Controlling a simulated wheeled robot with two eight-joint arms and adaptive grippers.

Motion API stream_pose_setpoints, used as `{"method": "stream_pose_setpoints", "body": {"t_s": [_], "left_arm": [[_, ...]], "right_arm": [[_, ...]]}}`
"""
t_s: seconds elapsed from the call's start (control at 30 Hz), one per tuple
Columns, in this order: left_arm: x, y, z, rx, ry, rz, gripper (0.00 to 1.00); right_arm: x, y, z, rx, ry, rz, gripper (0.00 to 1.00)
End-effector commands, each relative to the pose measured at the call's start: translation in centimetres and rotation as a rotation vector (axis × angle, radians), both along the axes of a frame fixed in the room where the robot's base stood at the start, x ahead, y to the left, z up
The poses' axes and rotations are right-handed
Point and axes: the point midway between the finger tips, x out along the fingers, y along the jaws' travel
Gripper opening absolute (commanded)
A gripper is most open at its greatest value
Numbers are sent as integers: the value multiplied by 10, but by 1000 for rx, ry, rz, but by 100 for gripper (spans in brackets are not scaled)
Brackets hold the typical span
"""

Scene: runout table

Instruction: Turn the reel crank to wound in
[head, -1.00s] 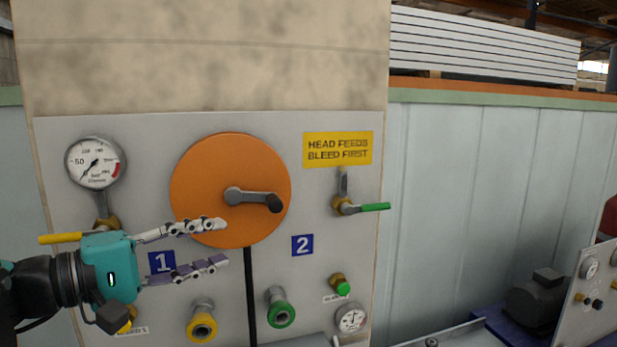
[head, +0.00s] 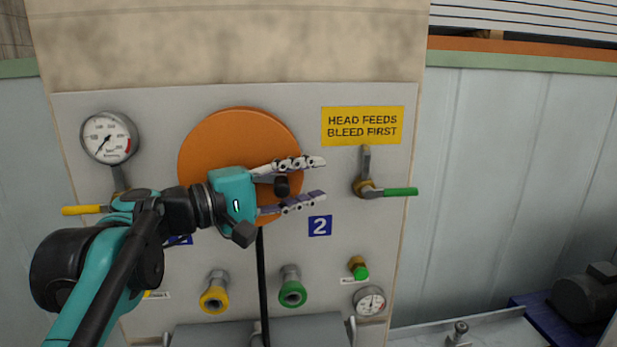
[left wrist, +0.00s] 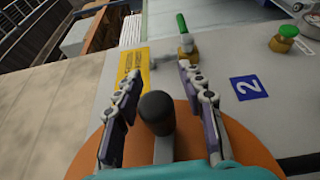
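The orange reel disc (head: 225,140) is on the grey panel in the head view, partly covered by my left gripper. Its crank has a dark knob (head: 282,186) that shows between the fingers; the crank arm is mostly hidden there. My left gripper (head: 305,180) is open, with one finger above and one below the knob. In the left wrist view the dark knob (left wrist: 157,112) stands between the two spread fingers, with clear gaps on both sides, and the grey crank arm (left wrist: 164,150) shows behind it. My right gripper is not in view.
A green-handled valve (head: 400,191) sits right of the reel under a yellow sign (head: 362,126). A gauge (head: 109,138) and yellow lever (head: 84,210) are at the left. Yellow (head: 214,298) and green (head: 292,292) couplings are below.

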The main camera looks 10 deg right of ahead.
Motion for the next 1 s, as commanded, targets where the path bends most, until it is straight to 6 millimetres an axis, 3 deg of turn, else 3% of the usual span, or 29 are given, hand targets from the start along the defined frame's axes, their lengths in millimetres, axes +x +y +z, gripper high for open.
{"method": "stream_pose_setpoints", "body": {"t_s": [0.23,0.4,0.8,1.0], "left_arm": [[0,-1,0,0,0,0,40],[0,-1,0,0,0,0,0],[-1,0,0,5,1,0,0],[-7,11,-4,55,1,0,0]], "right_arm": [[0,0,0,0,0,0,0],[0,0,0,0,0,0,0],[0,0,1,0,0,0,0],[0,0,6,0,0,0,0]]}}
